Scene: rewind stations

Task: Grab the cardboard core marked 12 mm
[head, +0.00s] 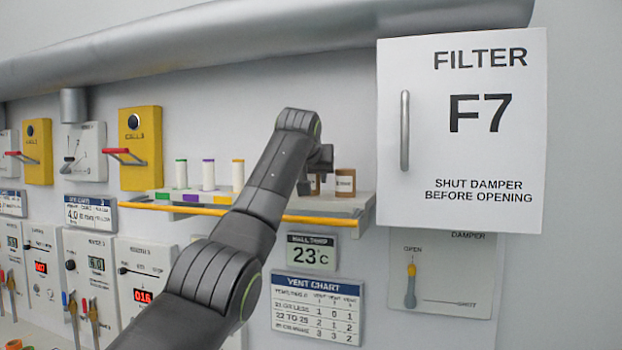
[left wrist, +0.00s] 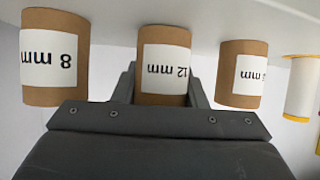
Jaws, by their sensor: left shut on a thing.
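The cardboard core marked 12 mm (left wrist: 166,72) stands between the two fingers of my left gripper (left wrist: 161,88), which is shut on it. The core marked 8 mm (left wrist: 54,58) is to its left in the left wrist view. Another brown core (left wrist: 242,74) is to its right, its label only partly readable. The labels appear upside down there. In the head view my left gripper (head: 318,170) is at the shelf, largely hidden by my arm. One brown core (head: 345,182) shows clearly to the right of it. My right gripper is in neither view.
The shelf (head: 325,218) has a yellow front edge and carries several white spools (head: 208,175) left of my arm. A white filter door (head: 462,130) stands out at the right, close to the shelf end. A large pipe (head: 200,40) runs above.

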